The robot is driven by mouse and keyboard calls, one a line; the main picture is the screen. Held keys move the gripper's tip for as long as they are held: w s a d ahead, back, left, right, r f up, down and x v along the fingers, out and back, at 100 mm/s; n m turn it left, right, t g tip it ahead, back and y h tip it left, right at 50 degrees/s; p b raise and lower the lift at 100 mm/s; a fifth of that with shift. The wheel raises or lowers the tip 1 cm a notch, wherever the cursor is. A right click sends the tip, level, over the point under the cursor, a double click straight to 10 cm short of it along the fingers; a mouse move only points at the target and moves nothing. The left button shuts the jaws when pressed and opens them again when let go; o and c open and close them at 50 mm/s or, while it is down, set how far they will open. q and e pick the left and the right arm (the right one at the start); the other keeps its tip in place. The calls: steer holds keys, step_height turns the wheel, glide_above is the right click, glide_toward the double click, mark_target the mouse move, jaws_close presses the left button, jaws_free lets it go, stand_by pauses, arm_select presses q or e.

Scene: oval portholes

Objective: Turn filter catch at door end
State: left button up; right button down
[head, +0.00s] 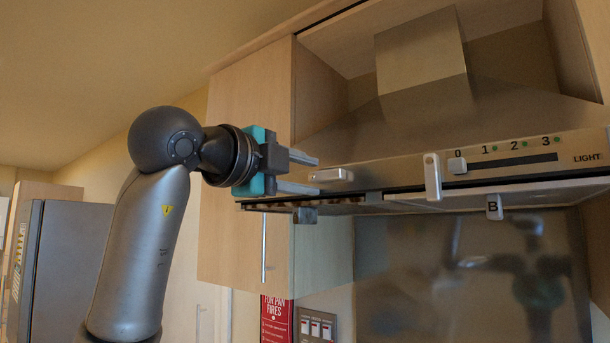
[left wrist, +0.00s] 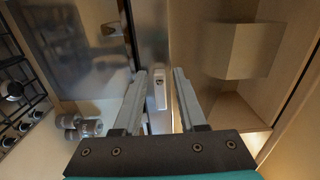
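The range hood (head: 380,160) has two pale catches on its front edge. The left catch (head: 331,174) lies lengthwise along the edge; the right catch (head: 433,176) stands upright, left of the slider marked 0 to 3. My left gripper (head: 318,175) is open, fingers pointing right, with its tips just short of the left catch. In the left wrist view a pale catch (left wrist: 160,90) shows between the two open fingers (left wrist: 160,72), with no clear contact. A tag marked B (head: 494,207) hangs under the hood at right. My right gripper is not in view.
A wooden wall cabinet (head: 235,120) stands behind and left of my gripper. A small grey block (head: 305,214) hangs under the hood's left end. A red sign (head: 276,318) and a switch panel (head: 316,326) are below. A fridge (head: 65,265) stands at far left.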

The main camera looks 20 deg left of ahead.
arm_select(q)
steer(key=shift+o, duration=0.5)
steer(key=shift+s, duration=0.25)
steer(key=b+v, duration=0.3)
steer(key=v, duration=1.1)
steer(key=shift+s+a, duration=0.15)
steer(key=shift+s, duration=0.15)
